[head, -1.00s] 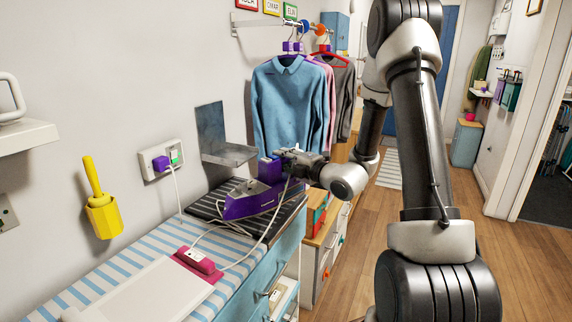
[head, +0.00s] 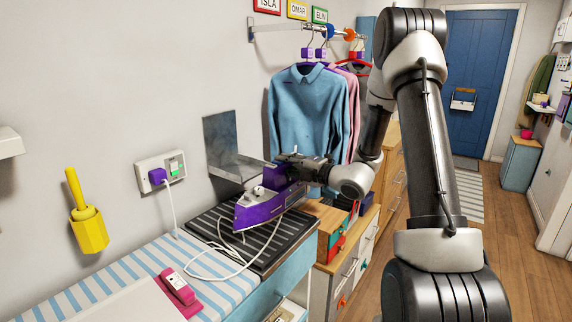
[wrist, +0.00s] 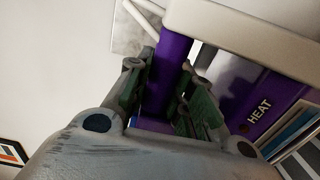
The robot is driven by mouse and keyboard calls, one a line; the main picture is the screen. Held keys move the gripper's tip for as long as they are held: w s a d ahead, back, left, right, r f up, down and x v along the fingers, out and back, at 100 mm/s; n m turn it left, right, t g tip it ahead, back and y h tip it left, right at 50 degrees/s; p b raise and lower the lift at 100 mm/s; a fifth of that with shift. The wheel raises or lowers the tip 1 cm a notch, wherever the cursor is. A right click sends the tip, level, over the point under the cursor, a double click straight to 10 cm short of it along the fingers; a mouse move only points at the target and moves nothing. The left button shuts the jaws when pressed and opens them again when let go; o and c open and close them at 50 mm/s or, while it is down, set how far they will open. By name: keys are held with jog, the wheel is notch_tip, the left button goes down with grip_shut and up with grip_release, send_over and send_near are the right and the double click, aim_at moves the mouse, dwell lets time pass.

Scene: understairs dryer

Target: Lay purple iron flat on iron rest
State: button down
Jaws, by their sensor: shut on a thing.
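The purple iron (head: 258,212) is at the centre of the head view, its soleplate roughly level and its nose toward the near left. It is over the black ribbed mat (head: 222,232), which looks like the iron rest; I cannot tell whether they touch. My gripper (head: 284,172) is shut on the iron's purple rear part, which shows between the fingers in the wrist view (wrist: 172,50). The iron's side marked HEAT (wrist: 255,95) is right of the fingers. A white cord loops from the iron across the mat.
A grey metal wall bracket (head: 222,140) stands close behind the iron. A purple plug sits in the wall socket (head: 160,172). The striped board (head: 130,270) holds a pink block (head: 178,290). Hanging shirts (head: 305,115) and a drawer unit (head: 345,265) are beyond the mat.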

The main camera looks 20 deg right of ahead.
jog(key=shift+f, duration=3.35)
jog(key=shift+f, duration=0.65)
jog(key=c, duration=1.2)
grip_release()
jog(key=shift+o, duration=0.2)
jog(key=shift+s+d, duration=0.1)
jog(key=shift+s, duration=0.05)
